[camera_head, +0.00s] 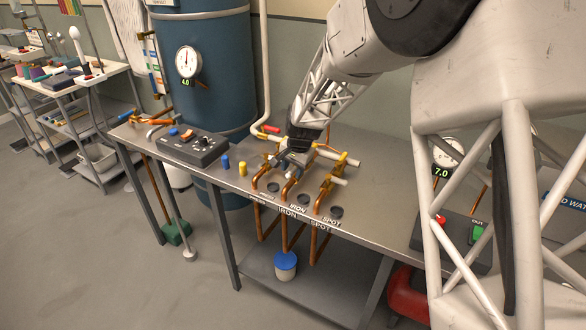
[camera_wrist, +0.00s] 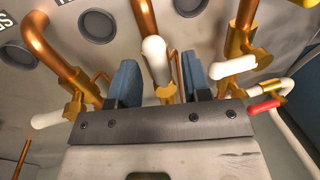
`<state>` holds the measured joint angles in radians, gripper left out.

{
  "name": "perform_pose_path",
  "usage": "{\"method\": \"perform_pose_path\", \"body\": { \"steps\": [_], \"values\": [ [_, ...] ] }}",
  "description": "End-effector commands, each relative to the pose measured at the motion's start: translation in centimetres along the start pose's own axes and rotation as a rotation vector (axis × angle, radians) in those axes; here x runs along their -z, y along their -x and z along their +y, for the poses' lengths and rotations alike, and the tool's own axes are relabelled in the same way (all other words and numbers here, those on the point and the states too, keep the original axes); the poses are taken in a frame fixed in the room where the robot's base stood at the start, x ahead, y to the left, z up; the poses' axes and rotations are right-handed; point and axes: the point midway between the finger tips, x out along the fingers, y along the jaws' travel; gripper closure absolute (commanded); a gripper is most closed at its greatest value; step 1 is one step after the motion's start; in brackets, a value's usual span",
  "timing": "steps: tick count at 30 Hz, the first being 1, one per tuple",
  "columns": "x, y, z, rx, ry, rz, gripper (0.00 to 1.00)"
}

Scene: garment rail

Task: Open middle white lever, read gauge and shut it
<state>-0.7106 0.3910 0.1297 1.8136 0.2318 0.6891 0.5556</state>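Several brass valves on copper pipes stand on the grey metal bench (camera_head: 222,182). In the wrist view the middle valve has a white lever (camera_wrist: 154,47), its rounded end toward the camera. My gripper (camera_wrist: 160,75) has its two blue fingers on either side of this valve, spread with gaps to it. In the head view my gripper (camera_head: 293,150) is low over the valves and hides most of the middle lever. A round gauge (camera_head: 188,62) on the blue tank has a display reading 4.0. Another gauge (camera_head: 447,152) at right displays 7.0.
Neighbouring white levers flank the fingers closely, one at left (camera_wrist: 48,119) and one at right (camera_wrist: 232,67). A red lever (camera_wrist: 264,106) lies farther right. A black control box (camera_head: 193,147) and blue and yellow pegs (camera_head: 242,169) stand on the bench left of the valves.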

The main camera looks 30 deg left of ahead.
Motion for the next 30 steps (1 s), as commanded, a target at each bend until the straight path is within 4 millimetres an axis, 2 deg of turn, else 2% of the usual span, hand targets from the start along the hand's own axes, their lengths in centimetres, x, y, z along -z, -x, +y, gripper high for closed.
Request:
{"method": "perform_pose_path", "body": {
  "steps": [8,13,24,30],
  "values": [
    [0.0,0.1,0.0,0.0,0.0,0.0,0.56],
    [0.0,1.0,0.0,0.0,0.001,0.0,0.56],
    [0.0,5.5,0.0,0.001,0.0,0.002,0.56],
    [0.0,7.2,0.0,0.001,0.0,0.001,0.56]
  ]
}}
